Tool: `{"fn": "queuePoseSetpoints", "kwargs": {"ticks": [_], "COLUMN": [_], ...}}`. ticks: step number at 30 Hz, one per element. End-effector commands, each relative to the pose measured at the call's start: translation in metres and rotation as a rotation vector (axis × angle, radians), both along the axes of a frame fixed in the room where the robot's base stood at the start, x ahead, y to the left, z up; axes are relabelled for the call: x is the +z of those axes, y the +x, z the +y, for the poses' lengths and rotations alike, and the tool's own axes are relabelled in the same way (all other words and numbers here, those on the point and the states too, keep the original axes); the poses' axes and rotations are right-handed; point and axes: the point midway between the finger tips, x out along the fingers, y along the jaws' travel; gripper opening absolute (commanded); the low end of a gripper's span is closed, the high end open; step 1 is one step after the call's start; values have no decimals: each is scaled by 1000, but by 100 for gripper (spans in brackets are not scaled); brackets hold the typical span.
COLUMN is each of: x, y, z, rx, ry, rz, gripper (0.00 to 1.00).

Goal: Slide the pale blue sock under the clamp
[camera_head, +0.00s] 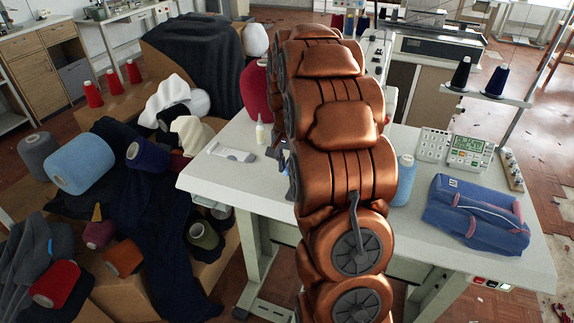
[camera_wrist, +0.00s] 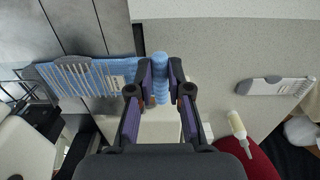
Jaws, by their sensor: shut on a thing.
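The pale blue sock (camera_wrist: 160,64) shows in the wrist view as a ribbed, upright strip between my gripper's two fingertips. My gripper (camera_wrist: 159,82) is shut on it. A flat light blue striped part (camera_wrist: 112,69) reaches left from there over dark metal plates; it seems to be the same sock, but the join is hidden behind the left finger. A pale slatted piece (camera_wrist: 72,76) lies on its left end; I cannot tell whether this is the clamp.
A grey-white slatted holder (camera_wrist: 275,88) and a small bottle (camera_wrist: 238,125) lie to the right; both show on the white table (camera_head: 225,180) in the head view.

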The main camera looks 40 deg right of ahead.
Motion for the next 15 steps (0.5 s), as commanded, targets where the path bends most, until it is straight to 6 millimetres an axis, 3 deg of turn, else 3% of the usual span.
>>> {"fn": "queuePoseSetpoints", "kwargs": {"ticks": [10,11,15], "x": [0,0,0], "y": [0,0,0], "z": [0,0,0], "rx": [0,0,0], "ry": [0,0,0], "rz": [0,0,0], "gripper": [0,20,34]}}
